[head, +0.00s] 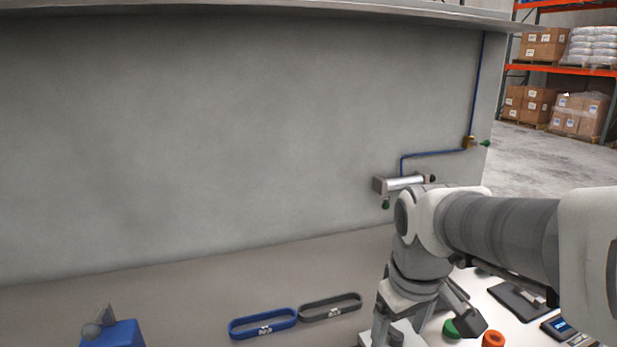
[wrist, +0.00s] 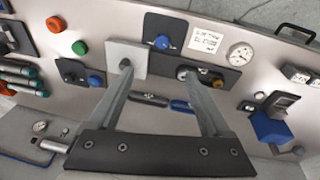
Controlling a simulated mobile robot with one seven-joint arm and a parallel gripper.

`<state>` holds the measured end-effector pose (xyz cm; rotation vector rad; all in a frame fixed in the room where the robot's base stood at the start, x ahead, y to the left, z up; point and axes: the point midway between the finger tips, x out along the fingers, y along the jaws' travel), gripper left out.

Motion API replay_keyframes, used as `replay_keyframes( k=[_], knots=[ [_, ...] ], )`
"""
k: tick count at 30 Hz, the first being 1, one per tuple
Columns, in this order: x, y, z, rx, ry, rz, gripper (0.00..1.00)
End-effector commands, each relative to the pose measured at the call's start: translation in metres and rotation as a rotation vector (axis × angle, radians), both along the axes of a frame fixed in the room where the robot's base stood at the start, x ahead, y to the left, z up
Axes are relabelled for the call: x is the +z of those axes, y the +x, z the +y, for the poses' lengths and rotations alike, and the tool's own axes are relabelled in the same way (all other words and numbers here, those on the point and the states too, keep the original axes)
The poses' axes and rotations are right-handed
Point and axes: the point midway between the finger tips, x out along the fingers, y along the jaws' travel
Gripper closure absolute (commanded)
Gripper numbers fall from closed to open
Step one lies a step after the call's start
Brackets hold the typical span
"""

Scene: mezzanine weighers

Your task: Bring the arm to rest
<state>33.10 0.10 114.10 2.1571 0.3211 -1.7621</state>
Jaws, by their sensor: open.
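My arm reaches in from the right in the head view, and my gripper (head: 400,335) points down over the bench at the bottom edge. In the wrist view the two fingers of my gripper (wrist: 156,70) are spread apart with nothing held between them. The left fingertip appears in front of a light grey square plate (wrist: 112,58). The right fingertip appears near a metal knob on a dark plate (wrist: 215,72). I cannot tell whether either tip touches anything.
A blue belt (head: 262,324) and a grey belt (head: 330,307) lie left of my gripper. A blue block (head: 113,335) stands further left. Green (head: 451,328) and orange (head: 493,339) round parts are close on the right. A grey wall (head: 200,130) with a cylinder (head: 402,183) rises behind.

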Motion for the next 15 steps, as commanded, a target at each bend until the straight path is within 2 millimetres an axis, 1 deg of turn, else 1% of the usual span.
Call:
replay_keyframes(
  k=[1, 3, 9, 12, 15],
  knots=[
    [0.008, -0.011, 0.000, -0.040, 0.008, -0.040, 0.18],
    [0.015, -0.025, 0.000, -0.101, 0.026, -0.087, 0.18],
    [0.027, -0.061, -0.001, -0.259, 0.099, -0.208, 0.18],
    [0.029, -0.073, -0.001, -0.314, 0.134, -0.250, 0.18],
    [0.029, -0.081, -0.001, -0.352, 0.160, -0.275, 0.18]
  ],
)
